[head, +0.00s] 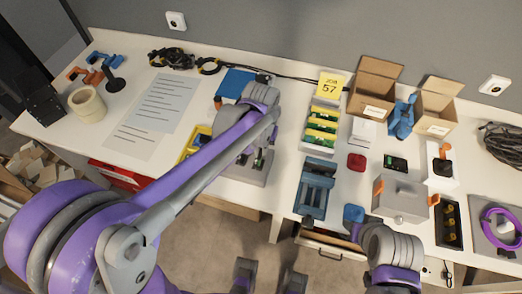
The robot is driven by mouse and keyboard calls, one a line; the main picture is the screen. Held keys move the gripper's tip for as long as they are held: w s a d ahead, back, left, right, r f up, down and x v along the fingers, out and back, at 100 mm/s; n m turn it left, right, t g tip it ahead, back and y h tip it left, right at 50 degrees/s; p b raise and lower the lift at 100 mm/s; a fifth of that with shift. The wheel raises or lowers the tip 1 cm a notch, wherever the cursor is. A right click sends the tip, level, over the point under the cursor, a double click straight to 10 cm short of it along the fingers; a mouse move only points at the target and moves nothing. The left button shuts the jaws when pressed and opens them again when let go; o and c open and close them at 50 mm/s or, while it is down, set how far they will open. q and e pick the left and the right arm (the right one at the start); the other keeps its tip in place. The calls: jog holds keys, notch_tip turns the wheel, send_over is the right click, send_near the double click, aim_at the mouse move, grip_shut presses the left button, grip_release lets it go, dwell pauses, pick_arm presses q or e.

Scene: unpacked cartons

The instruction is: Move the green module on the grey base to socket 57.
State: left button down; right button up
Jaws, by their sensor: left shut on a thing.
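A grey base (256,172) lies on the white table near its front edge, left of centre. My left gripper (246,156) is over it, shut, with a small bit of green at its fingers that looks like the green module (241,159). My arm hides most of the module, so I cannot tell whether it is seated or lifted. A yellow card reading JOB 57 (329,86) stands at the back. Several green and yellow modules (322,126) sit in a row in front of it. No socket number is legible. My right arm is at the lower right; its fingers do not show clearly.
A blue rack (314,188) stands at the front edge, right of the base. A grey box with orange handles (402,198), a red block (356,161) and open cartons (375,86) are to the right. Paper sheets (160,107) lie on the left. A drawer (333,246) is open below.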

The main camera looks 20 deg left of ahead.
pick_arm(q)
jog(key=shift+f+b, duration=0.45)
jog(key=shift+f, duration=0.25)
dwell(1.0)
jog(key=c, duration=0.8)
grip_release()
jog(key=shift+c, duration=0.2)
jog(key=shift+r, duration=0.1)
notch_tip(320, 180, up, 11)
jog(key=shift+f+p, duration=0.15)
jog(key=shift+p, duration=0.45)
